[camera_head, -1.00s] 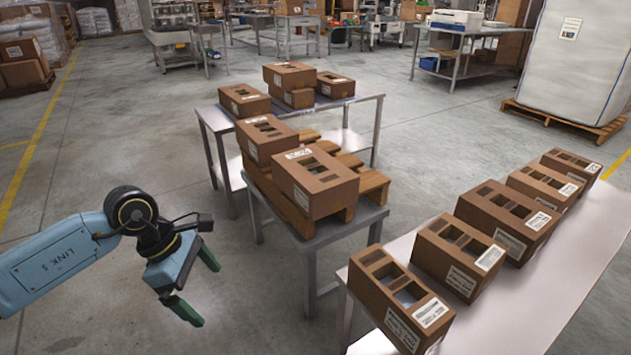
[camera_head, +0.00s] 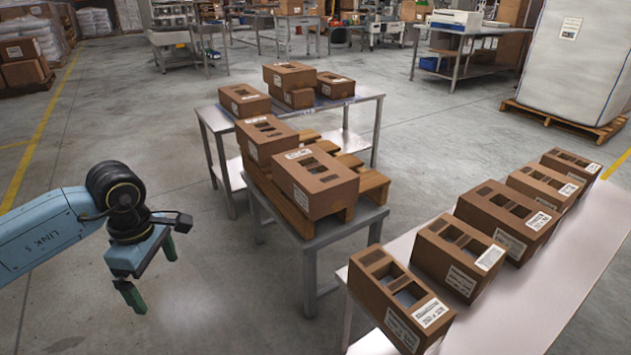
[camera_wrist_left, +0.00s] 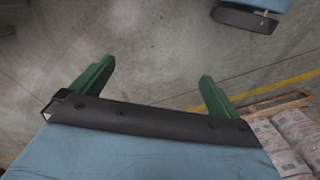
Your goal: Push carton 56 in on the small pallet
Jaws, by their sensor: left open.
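A small wooden pallet (camera_head: 347,217) stands on a grey metal table (camera_head: 366,222). Two brown cartons sit on it: a front carton (camera_head: 318,192) that sticks out over the pallet's near side, and a carton (camera_head: 262,150) behind it to the left. Their labels are too small to read, so I cannot tell which is 56. My left gripper (camera_head: 151,275) hangs open and empty over the floor, left of the table and well apart from the pallet. The wrist view shows its two green fingers (camera_wrist_left: 156,88) spread with nothing between them. My right gripper is not in view.
A long white table (camera_head: 545,265) at the right bears a row of several cartons (camera_head: 459,258). Another metal table (camera_head: 362,107) behind the pallet holds several cartons (camera_head: 290,82). The floor (camera_head: 215,290) between my left gripper and the pallet table is clear.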

